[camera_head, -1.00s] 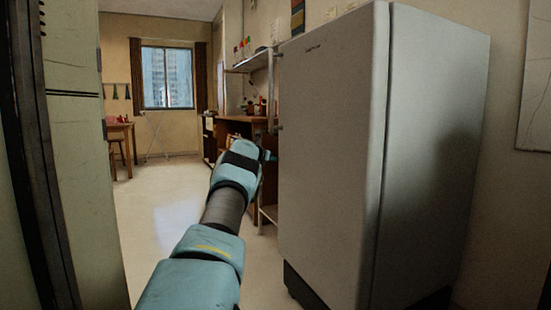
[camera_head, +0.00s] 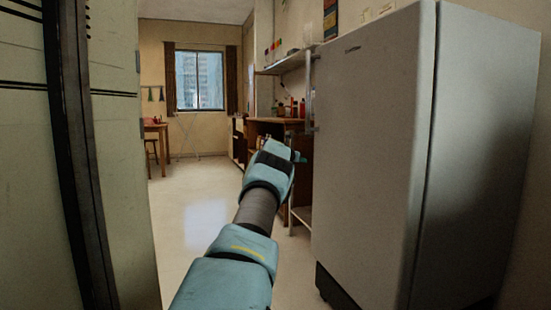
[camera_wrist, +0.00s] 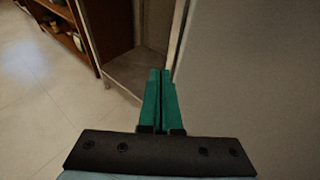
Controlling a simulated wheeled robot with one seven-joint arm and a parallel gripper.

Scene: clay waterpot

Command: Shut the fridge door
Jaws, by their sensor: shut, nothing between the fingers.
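The white fridge stands at the right in the head view. Its door (camera_head: 372,150) is the broad front face with a small dark label near the top. The door lies along the fridge body (camera_head: 470,150), with only a thin dark seam between them, and looks shut or nearly so. Handle-like fittings (camera_head: 313,92) show at the door's left edge. My gripper (camera_head: 302,157) is just left of that edge; whether it touches the door I cannot tell. In the wrist view, the teal fingers (camera_wrist: 162,82) are together and empty, beside a pale grey surface (camera_wrist: 255,75).
A shelf unit (camera_head: 303,212) and wooden desk (camera_head: 270,128) stand behind my gripper. A pale panel (camera_head: 115,150) with a dark edge is close at the left. Open floor (camera_head: 195,215) runs between them towards the window (camera_head: 200,80).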

